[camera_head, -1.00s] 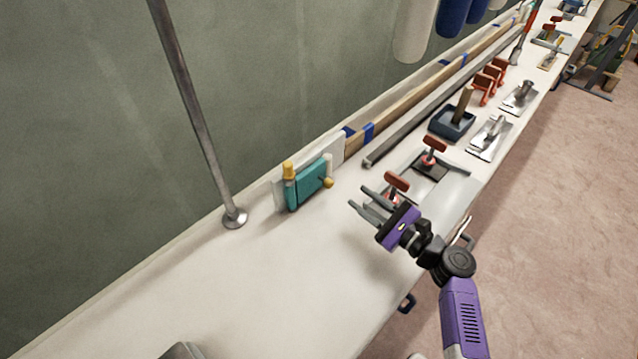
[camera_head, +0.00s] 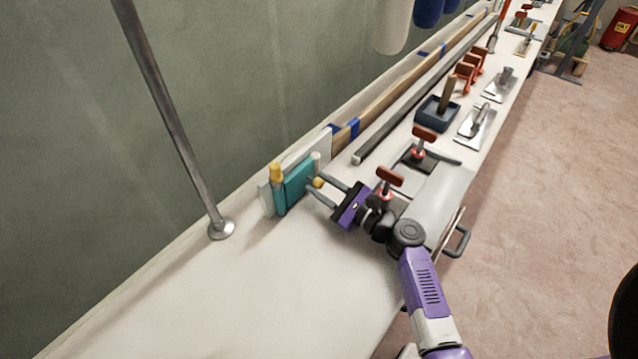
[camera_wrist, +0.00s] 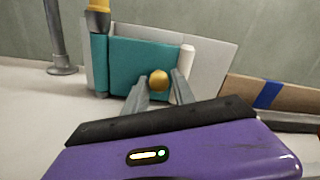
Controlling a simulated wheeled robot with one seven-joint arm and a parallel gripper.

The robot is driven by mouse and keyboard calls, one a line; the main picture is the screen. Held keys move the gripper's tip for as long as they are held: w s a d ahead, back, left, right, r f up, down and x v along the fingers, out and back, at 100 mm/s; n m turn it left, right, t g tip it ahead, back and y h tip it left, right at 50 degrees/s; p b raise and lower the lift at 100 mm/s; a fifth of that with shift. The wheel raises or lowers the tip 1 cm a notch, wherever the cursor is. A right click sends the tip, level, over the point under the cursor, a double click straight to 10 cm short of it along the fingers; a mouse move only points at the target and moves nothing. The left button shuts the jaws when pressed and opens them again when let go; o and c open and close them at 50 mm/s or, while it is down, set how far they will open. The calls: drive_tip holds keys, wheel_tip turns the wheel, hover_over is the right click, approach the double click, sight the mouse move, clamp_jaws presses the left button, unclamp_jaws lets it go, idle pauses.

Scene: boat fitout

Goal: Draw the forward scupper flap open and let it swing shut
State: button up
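The scupper flap (camera_head: 297,186) is a teal panel standing upright at the back of the bench, with a yellow post (camera_head: 276,172) at its left edge and a small yellow knob (camera_head: 318,183) on its face. It looks closed against the pale plate behind it. In the wrist view the flap (camera_wrist: 128,62) faces me and the knob (camera_wrist: 158,79) sits between my fingertips. My gripper (camera_head: 325,193) is open, its two grey fingers on either side of the knob. I cannot tell whether either finger touches it.
A metal pole (camera_head: 180,130) with a round foot stands left of the flap. Red-handled clamps (camera_head: 388,180) stand close to the right of my gripper. A long grey bar (camera_head: 410,105) and a wooden plank lie along the wall. The bench's near left part is clear.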

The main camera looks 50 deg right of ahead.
drive_tip(key=shift+w, duration=0.3)
clamp_jaws()
idle(1.3)
